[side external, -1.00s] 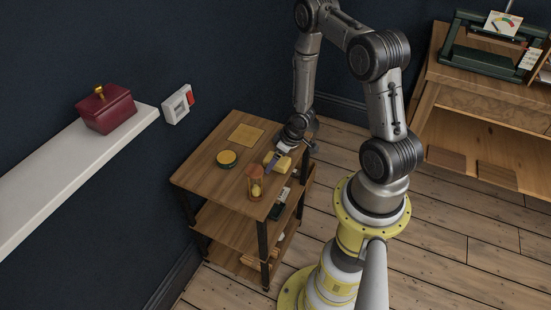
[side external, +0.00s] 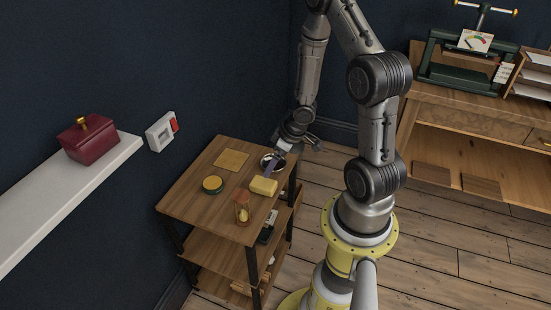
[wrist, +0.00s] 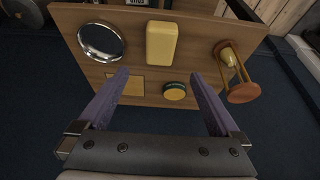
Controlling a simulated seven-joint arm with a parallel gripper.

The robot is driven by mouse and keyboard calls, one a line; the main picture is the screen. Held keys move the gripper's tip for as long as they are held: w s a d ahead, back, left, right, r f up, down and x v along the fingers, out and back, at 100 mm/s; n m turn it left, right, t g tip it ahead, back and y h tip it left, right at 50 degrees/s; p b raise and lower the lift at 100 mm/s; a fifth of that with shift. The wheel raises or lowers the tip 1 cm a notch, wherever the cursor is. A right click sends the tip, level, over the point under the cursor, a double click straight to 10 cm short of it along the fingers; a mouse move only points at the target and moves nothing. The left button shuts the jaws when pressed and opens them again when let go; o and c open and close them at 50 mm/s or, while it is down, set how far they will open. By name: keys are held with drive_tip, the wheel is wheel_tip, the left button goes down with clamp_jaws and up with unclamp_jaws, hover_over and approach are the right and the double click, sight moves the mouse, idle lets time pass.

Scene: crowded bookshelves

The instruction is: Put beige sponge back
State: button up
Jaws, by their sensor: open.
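The beige sponge (side external: 263,186), a pale yellow block, lies on the wooden top of the small shelf unit (side external: 205,207). In the wrist view the sponge (wrist: 162,43) stands out beyond my fingertips, between their lines, with nothing gripping it. A flat tan square (side external: 231,160) lies on the same top, toward the wall; it shows in the wrist view too (wrist: 125,86), partly behind the left finger. My gripper (wrist: 160,73) is open and empty, its purple fingers wide apart. In the side view my gripper (side external: 277,164) is above the top's right edge, apart from the sponge.
A round yellow-topped tin (side external: 212,184), an hourglass (side external: 242,208) and a shiny metal bowl (side external: 267,159) share the top. In the wrist view the bowl (wrist: 100,42) and hourglass (wrist: 235,72) flank the sponge. A white wall shelf (side external: 60,195) holds a red box (side external: 88,143).

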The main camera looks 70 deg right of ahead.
drive_tip(key=a+r+h, duration=0.2)
drive_tip(key=r, duration=0.8)
drive_tip(key=a+r+h, duration=0.1)
drive_tip(key=a+r, duration=0.2)
drive_tip(key=r, duration=0.7)
drive_tip(key=s+a+r+y, duration=0.1)
drive_tip(key=s+a+r, duration=0.3)
drive_tip(key=s+a, duration=0.1)
drive_tip(key=s+a+r+t+y, duration=0.1)
drive_tip(key=s+a+r+y, duration=0.1)
drive_tip(key=s+a+r, duration=0.2)
drive_tip(key=s+a, duration=0.2)
drive_tip(key=a, duration=0.2)
drive_tip(key=shift+s+r, duration=0.2)
drive_tip(key=shift+r, duration=0.05)
